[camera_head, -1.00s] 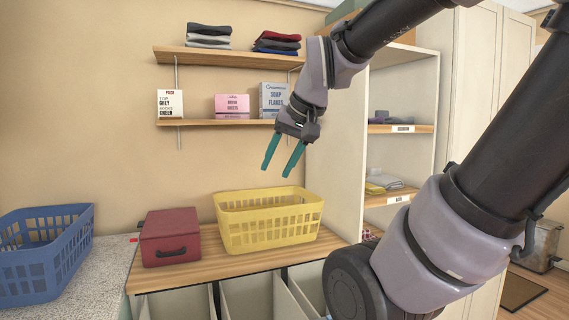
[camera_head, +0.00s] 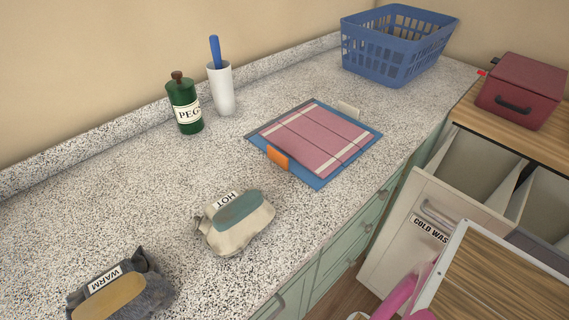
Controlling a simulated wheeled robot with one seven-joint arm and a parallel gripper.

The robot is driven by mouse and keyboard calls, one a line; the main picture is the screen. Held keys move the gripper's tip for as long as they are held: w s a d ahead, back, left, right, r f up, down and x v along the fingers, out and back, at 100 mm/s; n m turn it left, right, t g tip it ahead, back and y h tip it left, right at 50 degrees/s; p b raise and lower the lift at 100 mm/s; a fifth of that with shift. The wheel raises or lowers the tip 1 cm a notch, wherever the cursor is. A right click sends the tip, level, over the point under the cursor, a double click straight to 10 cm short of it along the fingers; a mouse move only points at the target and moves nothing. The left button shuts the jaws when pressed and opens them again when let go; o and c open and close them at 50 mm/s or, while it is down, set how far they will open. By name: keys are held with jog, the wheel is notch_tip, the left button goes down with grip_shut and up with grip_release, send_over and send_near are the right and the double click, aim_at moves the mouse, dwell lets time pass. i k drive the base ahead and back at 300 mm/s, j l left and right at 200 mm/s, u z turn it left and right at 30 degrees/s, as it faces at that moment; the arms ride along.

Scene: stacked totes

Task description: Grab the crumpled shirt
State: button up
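No crumpled shirt can be made out in the current head view. A flat pink cloth or panel with pale stripes (camera_head: 316,138) lies on a blue board (camera_head: 322,183) on the speckled counter; an orange tab (camera_head: 277,158) sits at its near-left edge. Two lumpy cloth-like bundles lie nearer: a cream one labelled HOT (camera_head: 236,222) and a dark grey one labelled WARM (camera_head: 122,287), the latter near the bottom edge. My gripper is outside the current view.
A green PEG bottle (camera_head: 185,104) and a white cup with a blue-handled tool (camera_head: 221,90) stand at the back. A blue basket (camera_head: 393,47) and red box (camera_head: 522,91) are farther right. A COLD WASH bin (camera_head: 420,230) stands below the counter edge. Pink curved pieces (camera_head: 402,297) show bottom right.

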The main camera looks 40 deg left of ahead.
aim_at(231, 220)
jog(key=k+l, duration=0.15)
jog(key=k, duration=0.35)
jog(key=k+l, duration=0.1)
jog(key=k, duration=0.35)
jog(key=z, duration=0.05)
